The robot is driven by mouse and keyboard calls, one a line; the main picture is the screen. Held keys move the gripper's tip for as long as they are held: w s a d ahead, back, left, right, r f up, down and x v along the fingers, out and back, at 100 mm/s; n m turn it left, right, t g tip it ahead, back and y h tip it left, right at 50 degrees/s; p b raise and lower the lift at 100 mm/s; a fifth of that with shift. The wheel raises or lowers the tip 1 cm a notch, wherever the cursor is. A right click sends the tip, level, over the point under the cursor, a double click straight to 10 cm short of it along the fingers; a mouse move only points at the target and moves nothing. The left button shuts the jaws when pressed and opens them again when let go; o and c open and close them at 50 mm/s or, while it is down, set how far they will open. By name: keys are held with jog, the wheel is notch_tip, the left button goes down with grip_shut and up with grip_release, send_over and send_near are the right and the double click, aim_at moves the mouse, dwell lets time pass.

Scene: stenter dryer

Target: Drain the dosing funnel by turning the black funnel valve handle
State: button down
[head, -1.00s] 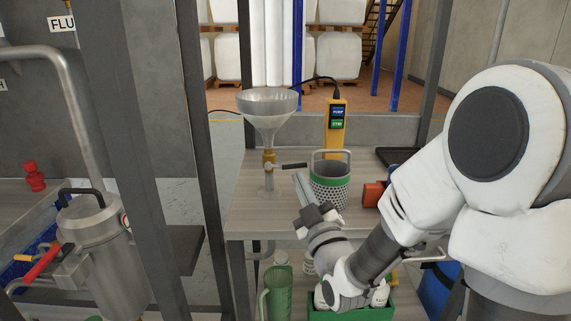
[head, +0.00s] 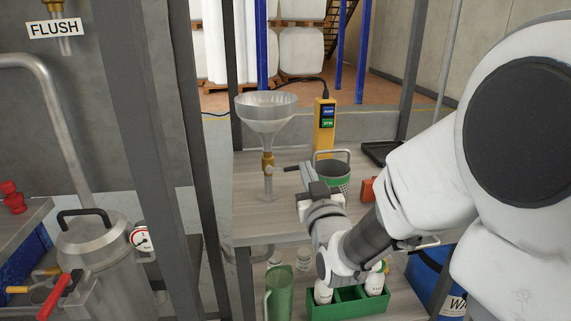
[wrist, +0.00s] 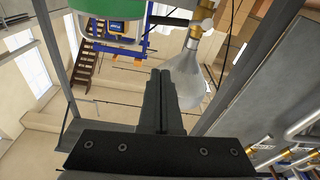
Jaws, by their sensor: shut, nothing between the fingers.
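The clear dosing funnel (head: 267,115) stands upright on the grey bench. Its brass valve (head: 268,160) is below the cone, and the black funnel valve handle (head: 291,168) points right, roughly level. In the wrist view the funnel (wrist: 188,78) and brass valve (wrist: 202,18) are right of centre, and the black handle (wrist: 170,20) shows as a dark bar beyond my fingertips. My gripper (head: 305,172) is shut and empty, close to the handle's free end. In the wrist view the fingers (wrist: 160,74) are together; whether they touch the handle I cannot tell.
A green-banded basket (head: 334,175) stands just behind and right of my gripper. A yellow handheld device (head: 324,128) is behind it. A dark frame post (head: 207,130) rises left of the funnel. A green crate with bottles (head: 347,303) and a green jug (head: 279,292) are below.

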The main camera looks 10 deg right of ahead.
jog(key=w+p, duration=0.1)
jog(key=w, duration=0.1)
jog(key=r, duration=0.1)
send_over(288, 168)
jog(key=d, duration=0.2)
jog(key=shift+s+d+f+b, duration=0.1)
jog(key=shift+s+f+b, duration=0.2)
jog(key=shift+f, duration=0.3)
jog(key=shift+s+d+f+b, duration=0.1)
jog(key=shift+s+f+b, duration=0.2)
jog(key=shift+f, duration=0.35)
jog(key=shift+s+d+f+b, duration=0.1)
jog(key=shift+s+f+b, duration=0.1)
jog(key=shift+f+b, duration=0.3)
jog(key=shift+f, duration=0.1)
jog(key=shift+f, duration=0.1)
jog(key=shift+s+d+f+m+b, duration=0.15)
jog(key=shift+f+m+b, duration=0.75)
jog(key=shift+b, duration=0.9)
